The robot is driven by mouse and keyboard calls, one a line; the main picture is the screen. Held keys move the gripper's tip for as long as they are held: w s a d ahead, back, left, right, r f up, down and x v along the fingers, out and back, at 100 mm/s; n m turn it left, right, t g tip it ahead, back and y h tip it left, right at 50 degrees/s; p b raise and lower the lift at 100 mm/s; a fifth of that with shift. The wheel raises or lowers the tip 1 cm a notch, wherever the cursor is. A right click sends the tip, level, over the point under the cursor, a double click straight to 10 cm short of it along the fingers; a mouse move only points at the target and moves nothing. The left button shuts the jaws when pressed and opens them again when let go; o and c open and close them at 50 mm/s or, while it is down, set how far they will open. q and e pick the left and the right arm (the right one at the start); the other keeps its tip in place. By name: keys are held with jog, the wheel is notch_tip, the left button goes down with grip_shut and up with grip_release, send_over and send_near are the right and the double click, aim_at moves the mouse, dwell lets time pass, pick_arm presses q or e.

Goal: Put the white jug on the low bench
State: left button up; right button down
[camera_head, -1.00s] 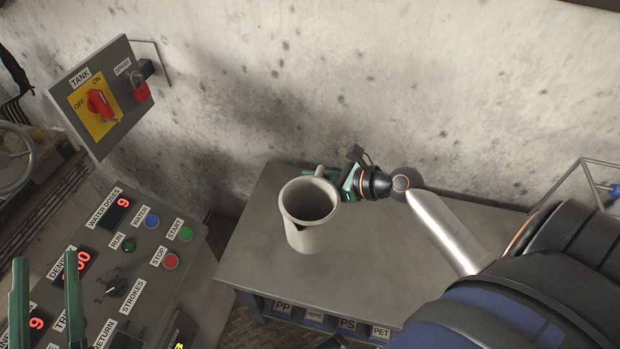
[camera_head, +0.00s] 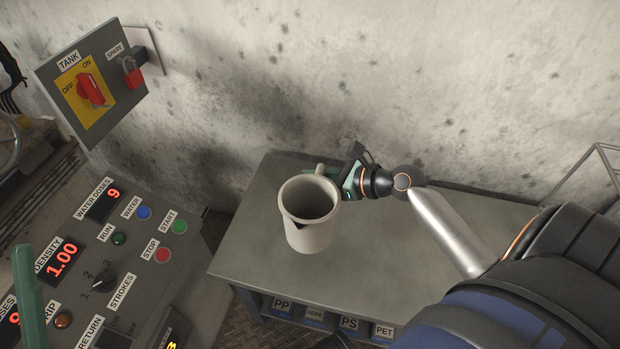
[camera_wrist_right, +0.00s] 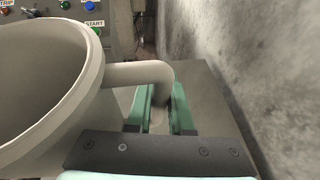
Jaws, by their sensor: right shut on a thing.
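The white jug (camera_head: 309,228) is upright over the left part of the low bench (camera_head: 400,255) in the head view. I cannot tell whether its base touches the bench top. My right gripper (camera_head: 340,181) is shut on the jug's handle, on the far side of the jug. In the right wrist view the handle (camera_wrist_right: 140,73) runs between the green fingers of my right gripper (camera_wrist_right: 160,108), and the jug body (camera_wrist_right: 50,85) fills the left. One green finger of my left gripper (camera_head: 28,300) shows at the lower left; its other finger is out of view.
A control panel (camera_head: 190,268) with buttons and red displays stands left of the bench. A tank switch box (camera_head: 92,85) hangs on the concrete wall (camera_head: 400,80). Labelled bins (camera_head: 315,314) sit under the bench top. The bench's right part is clear behind my arm.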

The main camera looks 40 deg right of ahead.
pick_arm(q)
jog(key=shift+d+f+b, duration=0.15)
jog(key=shift+f+b, duration=0.9)
jog(key=shift+f, duration=0.3)
jog(key=shift+d+f+b, duration=0.15)
jog(key=shift+f+b, duration=0.9)
jog(key=shift+f, duration=0.25)
pick_arm(e)
jog(key=shift+f, duration=3.35)
pick_arm(q)
jog(key=shift+w+f+n, duration=0.1)
jog(key=shift+f+n, duration=0.05)
jog(key=shift+n, duration=0.15)
pick_arm(e)
jog(key=shift+f, duration=0.55)
jog(key=c, duration=0.7)
grip_release()
jog(key=shift+c, duration=0.2)
